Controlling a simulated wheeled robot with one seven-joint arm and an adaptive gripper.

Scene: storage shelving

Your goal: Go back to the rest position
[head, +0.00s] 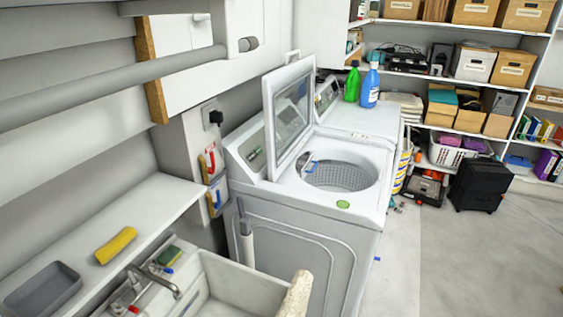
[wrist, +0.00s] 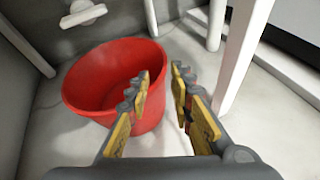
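My gripper (wrist: 161,80) shows in the wrist view with its two yellow-padded fingers apart and nothing between them. It points down toward a floor area beside a red bucket (wrist: 88,88). The bucket is upright and looks empty. The left finger overlaps the bucket's right side in the picture; I cannot tell whether they touch. I cannot make out my gripper in the head view.
In the wrist view, a white post (wrist: 243,60) stands close on the right. The head view shows a sink (head: 225,283), an open-lidded washing machine (head: 300,240), a yellow sponge (head: 115,245) on a ledge, and storage shelves (head: 460,77). Floor (head: 470,260) at right is clear.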

